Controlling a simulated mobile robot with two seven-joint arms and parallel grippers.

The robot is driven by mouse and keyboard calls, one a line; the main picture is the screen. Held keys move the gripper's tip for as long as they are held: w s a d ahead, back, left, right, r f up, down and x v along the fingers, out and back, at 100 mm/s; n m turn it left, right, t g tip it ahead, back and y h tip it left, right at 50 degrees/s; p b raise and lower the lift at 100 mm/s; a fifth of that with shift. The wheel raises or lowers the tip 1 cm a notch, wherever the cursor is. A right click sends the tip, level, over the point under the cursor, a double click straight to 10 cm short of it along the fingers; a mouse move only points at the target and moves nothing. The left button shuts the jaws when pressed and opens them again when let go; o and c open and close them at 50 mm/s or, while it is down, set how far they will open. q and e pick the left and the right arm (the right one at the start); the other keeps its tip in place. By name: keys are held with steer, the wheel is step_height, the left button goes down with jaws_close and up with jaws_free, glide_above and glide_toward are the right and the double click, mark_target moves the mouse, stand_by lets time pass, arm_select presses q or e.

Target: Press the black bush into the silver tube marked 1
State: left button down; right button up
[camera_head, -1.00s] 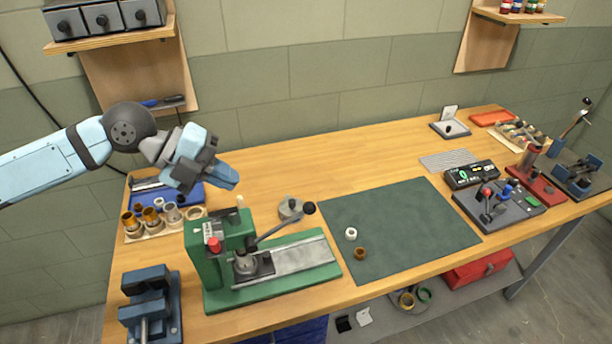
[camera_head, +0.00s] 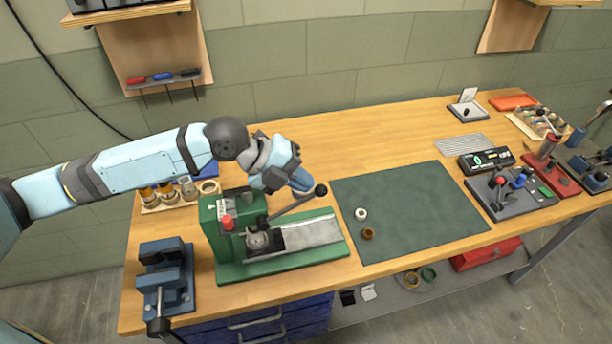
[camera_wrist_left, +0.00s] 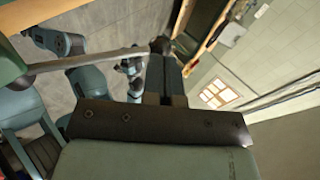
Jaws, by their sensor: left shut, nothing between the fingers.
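My left gripper (camera_head: 300,183) is shut and empty, beside the black ball (camera_head: 321,190) at the end of the green press's (camera_head: 222,240) lever. I cannot tell whether it touches the lever. In the left wrist view, the closed fingers (camera_wrist_left: 165,75) point at the dark ball (camera_wrist_left: 160,45), with the lever bar (camera_wrist_left: 90,61) running left. A silver tube (camera_head: 187,188) stands in the wooden rack at the left; its marking is too small to read. A grey round part (camera_head: 258,242) sits under the press ram; I cannot tell what it is. I cannot make out the black bush.
A blue vise (camera_head: 165,275) stands at the front left. A white ring (camera_head: 361,214) and a brown ring (camera_head: 368,234) lie on the green mat (camera_head: 430,205), otherwise clear. A control box (camera_head: 487,158) and fixtures stand at the right. My arm covers part of the blue tray (camera_head: 205,165).

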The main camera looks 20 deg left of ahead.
arm_select(q)
steer(key=shift+w+d+f, duration=0.15)
steer(key=shift+d+f, duration=0.2)
steer(key=shift+d+f+y, duration=0.3)
steer(key=shift+f+y, duration=0.1)
steer(key=shift+f, duration=0.1)
steer(key=shift+f, duration=0.1)
steer(key=shift+r+p, duration=0.2)
steer(key=shift+p, duration=0.15)
